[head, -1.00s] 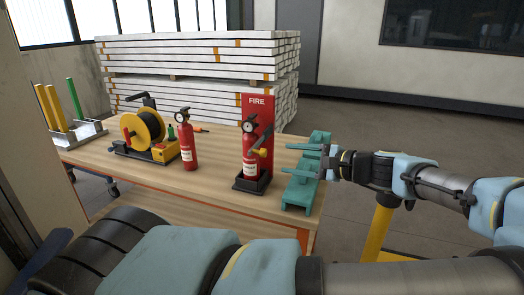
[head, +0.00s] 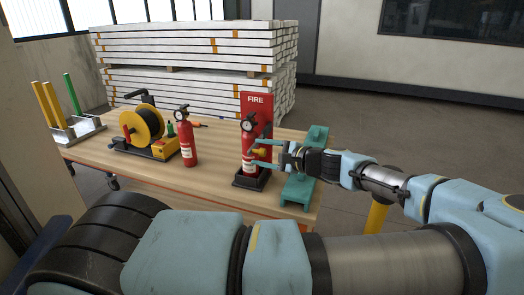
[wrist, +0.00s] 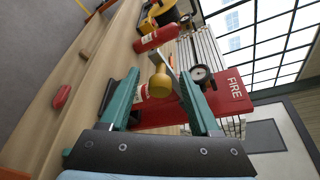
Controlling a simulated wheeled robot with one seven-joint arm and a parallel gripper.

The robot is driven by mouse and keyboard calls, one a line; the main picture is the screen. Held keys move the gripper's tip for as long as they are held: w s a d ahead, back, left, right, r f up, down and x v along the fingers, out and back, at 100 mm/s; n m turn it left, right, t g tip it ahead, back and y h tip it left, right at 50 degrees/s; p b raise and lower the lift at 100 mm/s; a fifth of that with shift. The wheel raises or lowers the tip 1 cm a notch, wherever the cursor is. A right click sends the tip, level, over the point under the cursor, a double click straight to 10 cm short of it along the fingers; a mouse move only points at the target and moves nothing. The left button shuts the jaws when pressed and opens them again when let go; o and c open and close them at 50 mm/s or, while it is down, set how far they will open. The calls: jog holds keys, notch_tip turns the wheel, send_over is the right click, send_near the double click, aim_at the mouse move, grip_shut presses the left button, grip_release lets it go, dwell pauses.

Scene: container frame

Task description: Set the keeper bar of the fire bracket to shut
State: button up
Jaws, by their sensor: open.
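The fire bracket has a red FIRE back plate (head: 262,104) and a black base (head: 250,181). A red extinguisher (head: 248,141) with a gauge stands in it. The grey keeper bar carries a yellow knob (head: 259,153); the bar (wrist: 167,60) and knob (wrist: 159,84) also show in the wrist view. My gripper (head: 257,152) is open, with its teal fingers on either side of the knob. In the wrist view the knob sits between the fingers (wrist: 162,76), with gaps visible on both sides. Part of the extinguisher is hidden behind the fingers and knob.
A second red extinguisher (head: 187,142) stands free on the wooden table (head: 215,175), left of the bracket. A yellow cable reel (head: 146,126) is further left. A green stand (head: 300,191) lies close under my wrist. Stacked white planks (head: 190,60) fill the back.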

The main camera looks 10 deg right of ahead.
grip_shut()
dwell(0.5)
dwell(0.9)
